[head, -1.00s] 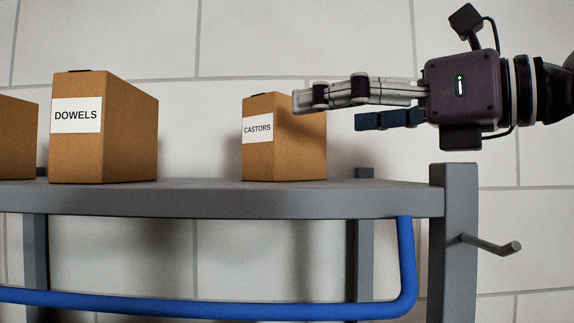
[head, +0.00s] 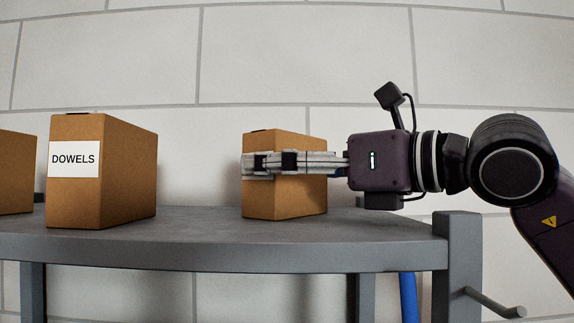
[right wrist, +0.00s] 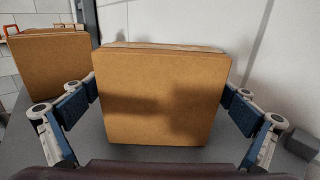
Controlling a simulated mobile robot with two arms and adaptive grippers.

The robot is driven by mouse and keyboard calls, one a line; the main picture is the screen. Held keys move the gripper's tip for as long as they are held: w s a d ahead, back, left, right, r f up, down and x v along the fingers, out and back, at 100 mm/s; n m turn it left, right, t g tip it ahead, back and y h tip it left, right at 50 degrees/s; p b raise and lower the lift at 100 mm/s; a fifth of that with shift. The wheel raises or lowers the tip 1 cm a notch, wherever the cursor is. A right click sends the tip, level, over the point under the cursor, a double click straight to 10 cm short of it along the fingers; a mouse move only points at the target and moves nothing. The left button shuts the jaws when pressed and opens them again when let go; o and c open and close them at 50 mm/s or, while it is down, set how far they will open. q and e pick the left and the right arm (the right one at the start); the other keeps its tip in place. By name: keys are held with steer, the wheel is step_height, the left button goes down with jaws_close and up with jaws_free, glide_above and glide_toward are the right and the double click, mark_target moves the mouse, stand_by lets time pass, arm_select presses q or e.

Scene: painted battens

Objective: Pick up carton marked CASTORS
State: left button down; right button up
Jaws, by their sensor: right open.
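The CASTORS carton (head: 285,200) is a brown box standing upright on the grey shelf (head: 330,255) in the head view. Its label is now hidden behind my right gripper (head: 250,165), whose near finger lies across the carton's front. In the right wrist view the carton (right wrist: 160,100) stands between the two blue-padded fingers of the gripper (right wrist: 158,112). The jaws are open, with a gap visible at the left finger; on the right the pad is close to the carton, and I cannot tell whether it touches. My left gripper is not in view.
The DOWELS carton (head: 110,190) stands to the left on the same shelf, with another brown carton (head: 15,175) at the far left edge. A grey post (head: 457,260) with a peg (head: 495,302) is at the shelf's right end. A tiled wall is behind.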

steer(key=shift+d, duration=0.1)
steer(key=c, duration=1.4)
steer(key=shift+o, duration=0.2)
steer(key=shift+r, duration=0.15)
